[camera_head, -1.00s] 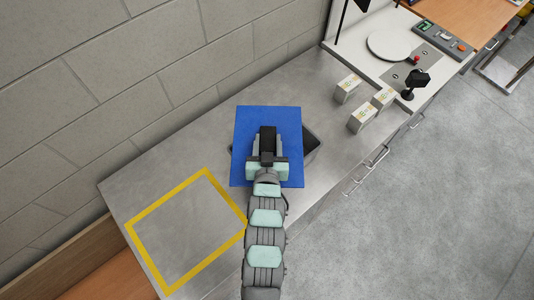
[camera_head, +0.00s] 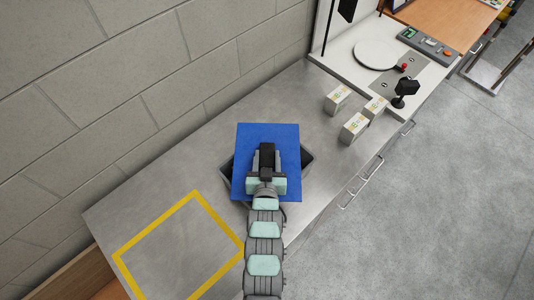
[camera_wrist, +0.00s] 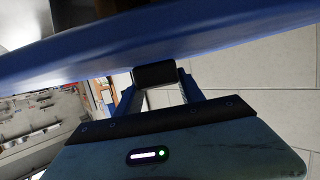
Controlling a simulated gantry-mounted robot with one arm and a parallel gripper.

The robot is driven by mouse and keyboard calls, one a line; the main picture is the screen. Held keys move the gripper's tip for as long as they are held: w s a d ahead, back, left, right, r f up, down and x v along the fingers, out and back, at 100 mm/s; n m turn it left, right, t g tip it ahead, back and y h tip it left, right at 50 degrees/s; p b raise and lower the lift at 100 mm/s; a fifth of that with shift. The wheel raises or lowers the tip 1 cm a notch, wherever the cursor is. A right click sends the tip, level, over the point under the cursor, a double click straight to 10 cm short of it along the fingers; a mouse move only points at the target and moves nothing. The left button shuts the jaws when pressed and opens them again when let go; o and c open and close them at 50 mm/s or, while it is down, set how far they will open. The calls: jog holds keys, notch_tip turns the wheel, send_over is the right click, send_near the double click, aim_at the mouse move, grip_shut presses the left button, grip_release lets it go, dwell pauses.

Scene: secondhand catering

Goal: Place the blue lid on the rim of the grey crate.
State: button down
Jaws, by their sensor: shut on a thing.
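The blue lid (camera_head: 285,138) is a flat square panel, seen from above in the head view. My gripper (camera_head: 267,160) is shut on it, over its middle. In the wrist view the lid (camera_wrist: 150,45) spans the picture as a tilted blue slab beside my gripper (camera_wrist: 155,75). The grey crate (camera_head: 308,160) is under the lid, and parts of its dark walls show at the right and left. The lid is turned relative to the crate and covers most of its opening. I cannot tell whether the lid touches the rim.
The crate stands on a grey metal worktop (camera_head: 180,180). A yellow taped square (camera_head: 150,233) marks its near left part. Three small white boxes (camera_head: 354,127) stand to the right, before a white station with a round plate (camera_head: 375,54). A block wall (camera_head: 130,90) borders the worktop.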

jog(key=shift+f, duration=0.45)
jog(key=shift+f+b, duration=0.4)
jog(key=shift+f, duration=0.2)
jog(key=c, duration=0.6)
grip_release()
jog(key=shift+c, duration=0.2)
